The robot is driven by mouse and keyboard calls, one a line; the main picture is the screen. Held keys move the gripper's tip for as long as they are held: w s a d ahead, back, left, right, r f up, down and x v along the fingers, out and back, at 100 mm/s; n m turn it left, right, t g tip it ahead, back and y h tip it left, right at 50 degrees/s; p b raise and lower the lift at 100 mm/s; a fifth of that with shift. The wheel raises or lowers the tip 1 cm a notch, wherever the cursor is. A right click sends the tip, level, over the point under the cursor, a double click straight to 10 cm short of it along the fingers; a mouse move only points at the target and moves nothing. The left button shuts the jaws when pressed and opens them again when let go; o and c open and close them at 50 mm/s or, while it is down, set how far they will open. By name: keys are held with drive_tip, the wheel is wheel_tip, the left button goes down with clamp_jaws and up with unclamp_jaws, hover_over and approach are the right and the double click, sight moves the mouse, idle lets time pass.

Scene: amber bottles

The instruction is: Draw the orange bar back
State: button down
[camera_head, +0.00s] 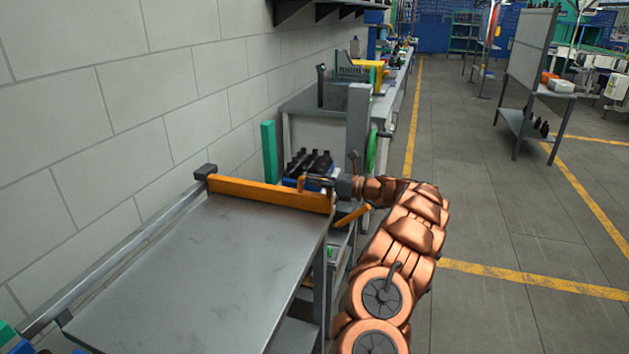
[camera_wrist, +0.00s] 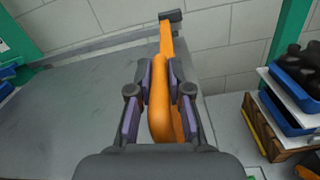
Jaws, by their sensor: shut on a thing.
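The orange bar (camera_head: 262,193) lies across the far end of the grey metal table (camera_head: 190,275). One end meets a dark block (camera_head: 206,172) on the rail by the wall; the other end is at the table's right edge. My gripper (camera_head: 312,181) is at the bar's right end. In the wrist view the orange bar (camera_wrist: 167,45) runs away toward the wall, and an orange handle (camera_wrist: 160,120) at its near end passes between the fingers. My gripper (camera_wrist: 160,100) is shut on this handle. The handle's lower part is partly hidden by the gripper.
A metal rail (camera_head: 120,255) runs along the wall side of the table. Beyond the bar stand dark bottles (camera_head: 310,162) in a blue tray, and a green post (camera_head: 269,150). The tabletop in front of the bar is clear. Open floor (camera_head: 490,220) lies to the right.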

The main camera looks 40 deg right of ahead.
drive_tip(key=shift+d+r, duration=0.15)
drive_tip(key=shift+d, duration=0.05)
drive_tip(key=c, duration=1.1)
unclamp_jaws()
drive_tip(key=shift+w, duration=0.15)
drive_tip(key=v, duration=1.2)
